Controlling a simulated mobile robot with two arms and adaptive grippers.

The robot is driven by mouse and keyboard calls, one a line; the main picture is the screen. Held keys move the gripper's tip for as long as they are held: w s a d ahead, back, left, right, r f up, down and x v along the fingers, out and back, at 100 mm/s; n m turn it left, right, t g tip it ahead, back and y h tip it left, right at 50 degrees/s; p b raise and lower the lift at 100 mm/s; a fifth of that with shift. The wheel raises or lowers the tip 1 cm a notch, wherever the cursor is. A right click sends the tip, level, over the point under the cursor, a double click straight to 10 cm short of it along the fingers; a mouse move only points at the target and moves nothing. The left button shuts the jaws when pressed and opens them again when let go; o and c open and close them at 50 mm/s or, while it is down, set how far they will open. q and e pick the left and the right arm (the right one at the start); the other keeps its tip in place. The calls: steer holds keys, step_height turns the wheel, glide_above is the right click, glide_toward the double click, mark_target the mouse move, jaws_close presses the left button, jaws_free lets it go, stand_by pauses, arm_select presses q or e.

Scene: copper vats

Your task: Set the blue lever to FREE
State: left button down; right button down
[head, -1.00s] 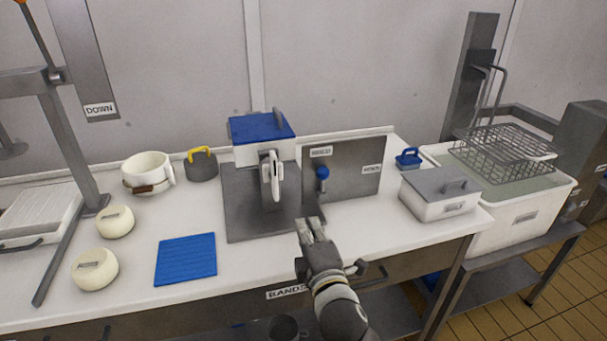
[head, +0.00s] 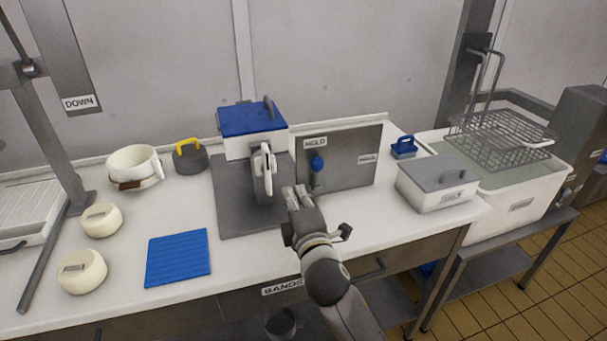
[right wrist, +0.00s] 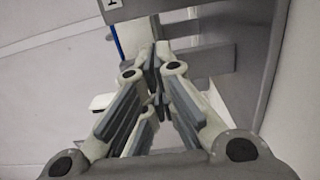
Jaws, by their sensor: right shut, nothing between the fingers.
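The blue lever (head: 318,163) stands on the front of an upright grey metal panel (head: 345,178), its blue knob just below a label that reads HOLD (head: 315,142). A second label (head: 367,158) sits farther right on the panel, too small to read surely. My right gripper (head: 296,192) is shut and empty, a little below and left of the lever in the head view. I cannot tell whether it touches it. In the right wrist view the closed fingertips (right wrist: 155,55) point at the grey metal, with a blue strip beyond them.
A grey-lidded white box (head: 437,187) and a small blue-handled item (head: 403,147) are to the right. A blue mat (head: 178,258) lies at the front left.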

mark_target(317, 172)
arm_select(q)
steer(key=shift+a+r+p, duration=0.2)
steer(key=shift+r+p, duration=0.35)
steer(key=shift+r, duration=0.05)
arm_select(e)
steer(key=shift+w+d, duration=0.3)
steer(key=shift+w, duration=1.05)
steer(key=shift+w+d, duration=0.3)
steer(key=shift+w, duration=1.05)
steer(key=shift+w+d, duration=0.3)
steer(key=shift+w, duration=1.05)
